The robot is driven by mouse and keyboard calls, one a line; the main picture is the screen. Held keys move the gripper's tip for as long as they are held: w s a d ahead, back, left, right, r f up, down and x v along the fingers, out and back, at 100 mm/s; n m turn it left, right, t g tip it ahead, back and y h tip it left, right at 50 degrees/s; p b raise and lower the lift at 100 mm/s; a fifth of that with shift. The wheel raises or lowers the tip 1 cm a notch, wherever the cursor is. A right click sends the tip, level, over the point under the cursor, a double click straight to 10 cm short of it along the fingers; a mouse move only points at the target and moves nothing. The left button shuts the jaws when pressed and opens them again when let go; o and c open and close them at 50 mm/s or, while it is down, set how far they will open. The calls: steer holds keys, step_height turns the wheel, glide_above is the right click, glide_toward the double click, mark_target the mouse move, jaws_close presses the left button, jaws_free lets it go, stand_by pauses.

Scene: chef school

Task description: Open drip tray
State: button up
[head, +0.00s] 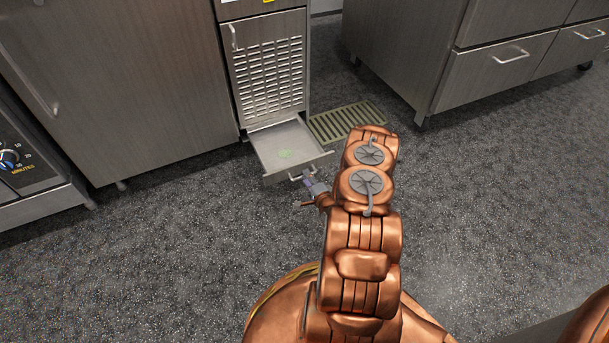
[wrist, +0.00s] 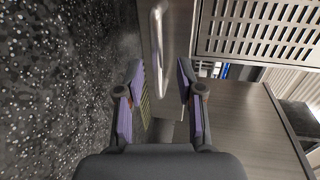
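The drip tray (head: 270,137) is a shallow metal drawer at the foot of a narrow steel unit. In the head view it stands pulled out, with a small green patch (head: 287,153) on its floor. Its front handle (head: 302,175) faces my gripper (head: 312,187), which is right beside it at the tray's front. In the wrist view, my gripper (wrist: 160,65) has its two purple-padded fingers apart, with nothing clamped between them. A curved metal handle (wrist: 157,45) shows between and beyond the fingers. I cannot tell whether a finger touches it.
A vented panel (head: 268,70) with a handle is above the tray. A green floor grate (head: 347,120) lies to its right. Steel cabinets (head: 120,85) stand at left, with drawers (head: 498,72) at upper right. The speckled floor (head: 180,250) in front is clear.

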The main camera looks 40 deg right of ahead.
steer(key=v, duration=0.8)
stand_by(0.6)
